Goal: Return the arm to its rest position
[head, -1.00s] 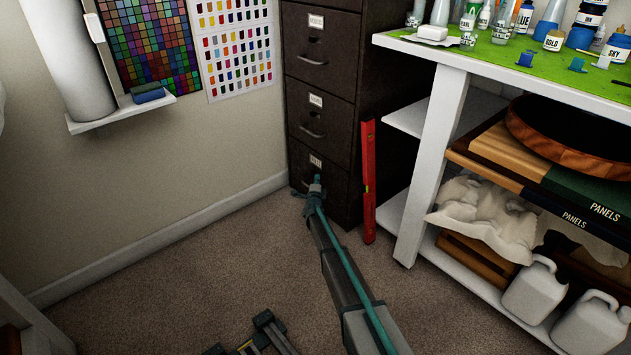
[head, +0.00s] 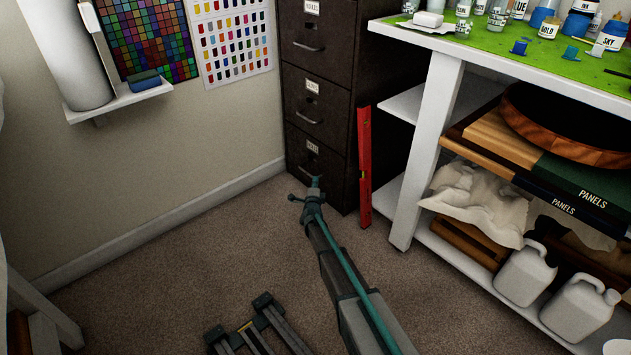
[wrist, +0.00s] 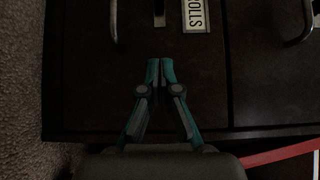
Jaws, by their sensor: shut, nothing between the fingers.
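My gripper (head: 316,182) is low over the carpet at the end of my arm, in front of the dark filing cabinet (head: 318,93) in the head view. Its two teal fingers are shut and empty; the tips meet in the wrist view (wrist: 160,62). There the fingers point at the cabinet's drawer fronts, with a label ending in "OLLS" turned sideways. Whether the tips touch the drawer front cannot be told. The wrist view is dark.
A red spirit level (head: 365,165) leans by the cabinet's right side. A white shelf unit (head: 425,150) with panels and white jugs (head: 525,272) stands right. A white wall shelf (head: 120,100) is at the left. Carpet (head: 190,260) is clear left of my arm.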

